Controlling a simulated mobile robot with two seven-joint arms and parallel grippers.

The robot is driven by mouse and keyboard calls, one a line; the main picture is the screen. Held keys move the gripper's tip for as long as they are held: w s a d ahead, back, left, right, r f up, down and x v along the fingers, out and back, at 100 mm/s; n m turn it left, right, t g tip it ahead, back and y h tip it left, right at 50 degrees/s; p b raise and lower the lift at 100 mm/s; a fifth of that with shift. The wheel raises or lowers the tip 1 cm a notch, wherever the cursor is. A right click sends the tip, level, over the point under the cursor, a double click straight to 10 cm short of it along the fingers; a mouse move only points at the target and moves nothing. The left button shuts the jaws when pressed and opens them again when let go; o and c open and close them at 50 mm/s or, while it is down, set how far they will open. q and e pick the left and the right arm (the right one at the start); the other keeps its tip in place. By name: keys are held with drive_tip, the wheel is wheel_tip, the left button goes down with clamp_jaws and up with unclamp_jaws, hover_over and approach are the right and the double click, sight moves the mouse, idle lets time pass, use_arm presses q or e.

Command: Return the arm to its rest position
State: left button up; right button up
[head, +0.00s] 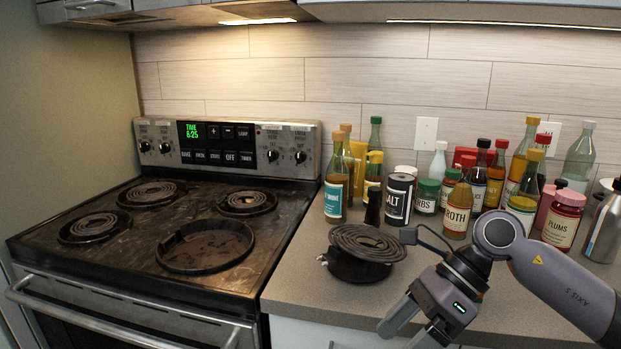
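My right arm comes in from the right, and its gripper (398,338) is over the counter's front edge. The two fingers point down and to the left, are apart and hold nothing visible; the lower tips are close to or past the picture's bottom edge. A loose coil burner (368,243) lies on the counter on top of a dark round pan (357,270), left of and behind the gripper, apart from it. The stove (130,265) stands at the left with coils in three places; its front right place (206,246) shows an empty dark ring. My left gripper is not in view.
Several bottles and jars crowd the back of the counter (315,285), including a salt canister (398,199), a broth bottle (457,211) and a plums jar (563,220). A metal bottle (604,230) stands at the right, near my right forearm. Free counter lies around the loose coil.

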drive_tip(key=s+a+r+m+t+y, duration=0.2)
drive_tip(key=s+a+m+y, duration=0.1)
drive_tip(key=a+m+y, duration=0.7)
drive_tip(key=w+d+f+m+t+h, duration=0.1)
drive_tip(key=d+f+m+t+h, duration=0.15)
drive_tip(key=m+t, duration=0.45)
drive_tip(key=w+d+f+m+t+h+p, duration=0.1)
drive_tip(key=d+f+m+t+h, duration=0.25)
drive_tip(key=m, duration=0.65)
drive_tip(key=w+d+f+m+t+h, duration=0.1)
drive_tip(key=d+f+m+t, duration=0.25)
drive_tip(key=m+t, duration=0.4)
drive_tip(key=s+d+f+m+g+h, duration=0.3)
drive_tip(key=s+f+m, duration=0.4)
drive_tip(key=f, duration=0.3)
drive_tip(key=s+d+f+m+g+h, duration=0.4)
drive_tip(key=s+d+f+m+h, duration=0.1)
drive_tip(key=f, duration=0.5)
drive_tip(key=s+m+h, duration=0.1)
drive_tip(key=s+m, duration=0.1)
drive_tip(key=shift+s+d+f+p, duration=0.3)
drive_tip(key=shift+f, duration=0.1)
